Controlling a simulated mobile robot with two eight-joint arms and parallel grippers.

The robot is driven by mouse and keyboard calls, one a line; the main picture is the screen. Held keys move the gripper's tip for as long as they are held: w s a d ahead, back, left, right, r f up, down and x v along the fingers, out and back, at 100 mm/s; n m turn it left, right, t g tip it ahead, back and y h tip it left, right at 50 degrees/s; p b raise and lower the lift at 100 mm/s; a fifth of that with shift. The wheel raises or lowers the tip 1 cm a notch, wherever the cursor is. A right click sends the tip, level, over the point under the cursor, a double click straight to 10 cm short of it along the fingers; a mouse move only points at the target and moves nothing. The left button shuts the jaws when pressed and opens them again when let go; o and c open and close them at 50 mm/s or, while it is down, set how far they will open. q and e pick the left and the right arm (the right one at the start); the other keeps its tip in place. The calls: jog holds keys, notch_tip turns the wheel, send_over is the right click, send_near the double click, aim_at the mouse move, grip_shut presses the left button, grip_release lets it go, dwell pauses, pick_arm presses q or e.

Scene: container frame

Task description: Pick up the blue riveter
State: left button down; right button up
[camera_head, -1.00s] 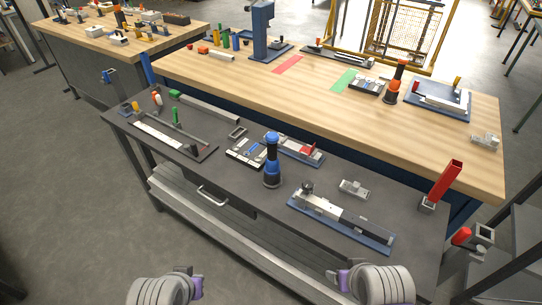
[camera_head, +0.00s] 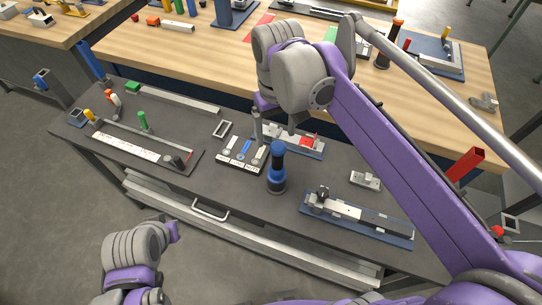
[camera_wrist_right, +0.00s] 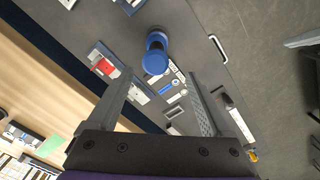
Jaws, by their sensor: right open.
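The blue riveter (camera_head: 276,168), a blue upright cylinder with a black band and base, stands on the dark grey front worktop (camera_head: 330,178). My right gripper (camera_head: 272,126) hangs behind and above it in the head view, fingers pointing down. In the right wrist view, the open fingers (camera_wrist_right: 160,78) are apart and empty. The riveter (camera_wrist_right: 155,58) shows just beyond the fingertips, between their lines, not touched. My left arm shows at the lower left of the head view; its fingers are not visible.
A tray with small parts (camera_head: 240,160) lies left of the riveter. A blue-based fixture with a red part (camera_head: 308,142) is behind it, and a long blue-based fixture (camera_head: 358,218) to its right. A raised wooden bench (camera_head: 215,60) stands behind.

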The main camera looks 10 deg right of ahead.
aim_at(277, 148)
jog(key=f, duration=0.4)
jog(key=shift+s+d, duration=0.15)
jog(key=shift+s, duration=0.25)
jog(key=shift+w+f, duration=0.25)
jog(key=shift+f, duration=0.3)
jog(key=f, duration=0.4)
jog(key=shift+w+d+f, duration=0.2)
jog(key=shift+f, duration=0.05)
pick_arm(q)
jog(key=shift+s+f, duration=0.1)
jog(key=shift+s, duration=0.15)
pick_arm(e)
grip_shut()
jog(key=shift+r, duration=0.15)
